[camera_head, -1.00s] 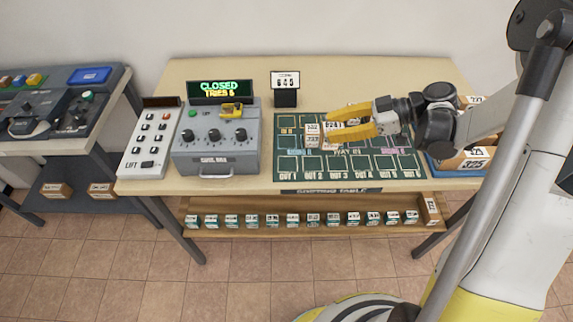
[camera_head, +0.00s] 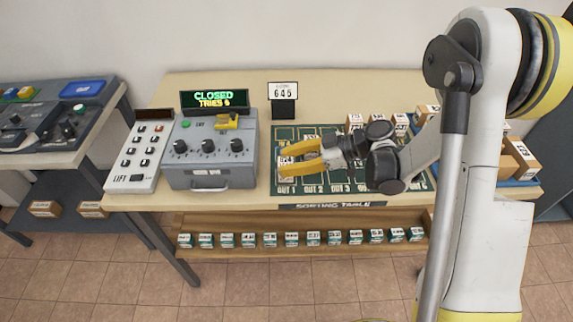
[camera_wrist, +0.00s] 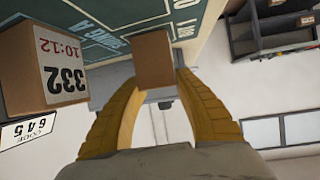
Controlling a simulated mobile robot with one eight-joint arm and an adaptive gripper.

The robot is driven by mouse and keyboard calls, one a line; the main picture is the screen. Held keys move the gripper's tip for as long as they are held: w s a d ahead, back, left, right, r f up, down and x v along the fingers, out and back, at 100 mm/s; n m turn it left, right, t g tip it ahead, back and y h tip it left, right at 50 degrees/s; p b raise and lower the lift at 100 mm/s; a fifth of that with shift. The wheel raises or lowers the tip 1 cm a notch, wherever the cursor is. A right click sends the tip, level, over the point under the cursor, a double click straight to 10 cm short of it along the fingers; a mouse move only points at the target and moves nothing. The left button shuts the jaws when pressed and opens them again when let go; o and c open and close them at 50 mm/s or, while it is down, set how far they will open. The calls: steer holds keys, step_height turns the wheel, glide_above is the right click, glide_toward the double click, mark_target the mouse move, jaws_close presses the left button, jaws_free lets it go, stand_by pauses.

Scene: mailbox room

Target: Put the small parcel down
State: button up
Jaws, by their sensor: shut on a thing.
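My gripper (camera_head: 283,162), with yellow fingers, is shut on a small brown parcel (camera_head: 286,174) with a pale label. It is over the left column of the green sorting mat (camera_head: 310,189), near OUT 1. I cannot tell whether the parcel touches the mat. In the wrist view the held parcel (camera_wrist: 153,58) shows as a plain brown face between the fingertips. A larger-looking parcel marked 332 10:12 (camera_wrist: 45,60) is beside it on the left, apart from the fingers.
Several parcels (camera_head: 355,121) stand at the mat's back right, partly behind my arm. A grey control box (camera_head: 210,150) reading CLOSED is close left of the mat. A code sign (camera_head: 283,92) reading 645 stands behind. A lower shelf (camera_head: 300,246) holds a row of small boxes.

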steer(key=shift+r, duration=0.1)
steer(key=o, duration=1.1)
steer(key=shift+o, duration=0.2)
